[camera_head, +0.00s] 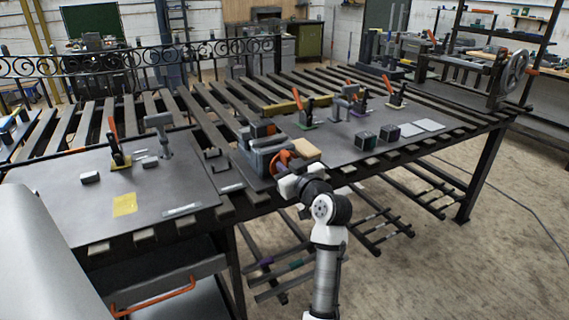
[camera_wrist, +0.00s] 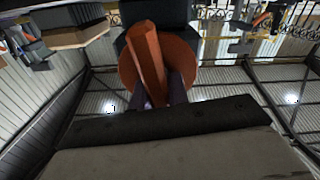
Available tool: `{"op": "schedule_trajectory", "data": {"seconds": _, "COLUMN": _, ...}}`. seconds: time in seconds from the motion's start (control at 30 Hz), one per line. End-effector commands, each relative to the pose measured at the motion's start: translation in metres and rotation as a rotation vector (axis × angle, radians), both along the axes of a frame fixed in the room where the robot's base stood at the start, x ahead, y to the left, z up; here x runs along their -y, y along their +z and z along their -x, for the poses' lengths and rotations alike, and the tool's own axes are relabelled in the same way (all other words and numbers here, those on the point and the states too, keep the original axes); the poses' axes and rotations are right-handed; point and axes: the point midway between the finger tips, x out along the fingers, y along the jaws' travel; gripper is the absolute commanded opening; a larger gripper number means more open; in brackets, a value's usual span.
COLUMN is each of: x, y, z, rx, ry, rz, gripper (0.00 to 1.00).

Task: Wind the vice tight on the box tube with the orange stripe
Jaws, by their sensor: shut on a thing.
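The grey vice (camera_head: 258,158) stands at the front edge of the slatted bench. A dark box tube with an orange stripe (camera_head: 263,128) sits at the top of the vice; whether the jaws touch it I cannot tell. The vice's orange handle (camera_head: 283,160) is on its near right side. My gripper (camera_head: 291,172) is at this handle. In the wrist view, the orange handle (camera_wrist: 147,60) is a bar in front of a round orange disc, and my gripper (camera_wrist: 156,97) is shut on its lower end.
A tan block (camera_head: 306,150) is close to the right of my gripper. Two dark box tubes, one green-marked (camera_head: 364,140) and one purple-marked (camera_head: 389,133), stand on the right plate. Orange-handled clamps (camera_head: 307,112) stand behind. The floor at the right front is clear.

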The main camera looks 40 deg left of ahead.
Motion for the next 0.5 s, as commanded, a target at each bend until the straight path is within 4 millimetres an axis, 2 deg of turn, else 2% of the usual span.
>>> {"op": "schedule_trajectory", "data": {"seconds": 0.27, "x": 0.0010, "y": 0.0006, "z": -0.0014, "rx": -0.089, "ry": 0.000, "rz": -0.036, "gripper": 0.00}}
{"op": "schedule_trajectory", "data": {"seconds": 0.5, "x": 0.0016, "y": 0.0017, "z": -0.0032, "rx": -0.264, "ry": -0.001, "rz": -0.107, "gripper": 0.00}}
